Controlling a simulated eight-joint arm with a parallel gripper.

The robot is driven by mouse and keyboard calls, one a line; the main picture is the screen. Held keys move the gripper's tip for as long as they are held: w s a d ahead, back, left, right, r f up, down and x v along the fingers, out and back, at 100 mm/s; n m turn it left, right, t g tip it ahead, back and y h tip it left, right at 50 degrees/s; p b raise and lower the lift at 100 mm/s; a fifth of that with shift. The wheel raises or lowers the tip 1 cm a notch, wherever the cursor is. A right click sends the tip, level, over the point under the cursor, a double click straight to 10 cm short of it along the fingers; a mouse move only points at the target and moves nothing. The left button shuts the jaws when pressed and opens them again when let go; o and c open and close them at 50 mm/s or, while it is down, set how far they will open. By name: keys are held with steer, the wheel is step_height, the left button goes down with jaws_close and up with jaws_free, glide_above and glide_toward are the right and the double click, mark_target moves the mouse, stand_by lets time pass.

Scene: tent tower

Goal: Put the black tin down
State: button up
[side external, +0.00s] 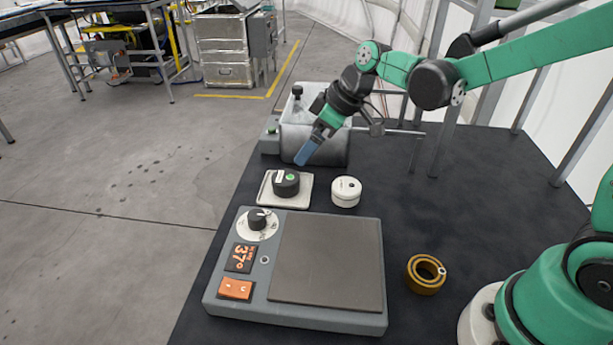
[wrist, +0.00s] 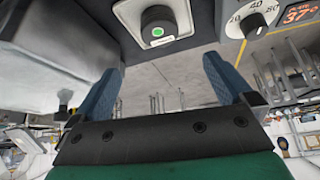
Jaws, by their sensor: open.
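A white tin (side external: 346,191) stands right of the tray. A grey hotplate (side external: 328,262) with a dial lies in front. A brass ring (side external: 426,274) lies to its right. A grey metal bath (side external: 315,143) stands behind, close to my gripper. The dark table is clear at right.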

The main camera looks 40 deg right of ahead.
steer(key=s+d+r+m+t+h, duration=0.2)
steer(key=s+m, duration=0.4)
steer(key=s, duration=0.7)
steer(key=shift+d+r+m+h, duration=0.3)
steer(key=shift+r+m+h, duration=0.1)
steer(key=shift+r+h, duration=0.25)
